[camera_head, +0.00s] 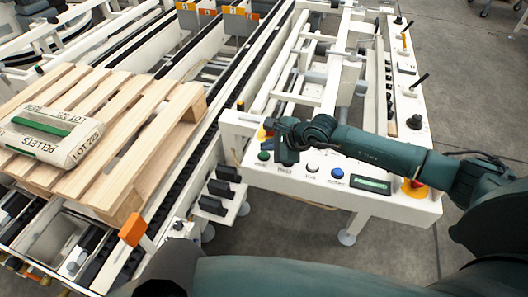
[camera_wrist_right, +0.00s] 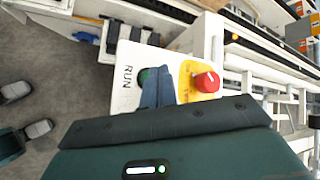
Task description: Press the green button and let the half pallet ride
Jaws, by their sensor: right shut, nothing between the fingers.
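The green button (camera_head: 263,156) sits at the left end of the white control panel (camera_head: 330,192). In the right wrist view the green button (camera_wrist_right: 143,76) shows beside the word RUN, partly hidden by my fingers. My right gripper (camera_head: 286,156) is shut and empty, over the panel just right of the button. Its fingers (camera_wrist_right: 158,88) overlap the button in the wrist view; I cannot tell if they touch it. The wooden pallet (camera_head: 168,122) lies on the conveyor at left, carrying a bag of pellets (camera_head: 52,136). My left gripper is not in view.
A red stop button (camera_wrist_right: 207,82) on a yellow base stands close to my right fingers. White and blue buttons (camera_head: 337,173) and a small display (camera_head: 370,184) lie further right. Another red stop knob (camera_head: 414,188) is at the panel's right end. An orange block (camera_head: 132,229) stands by the pallet.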

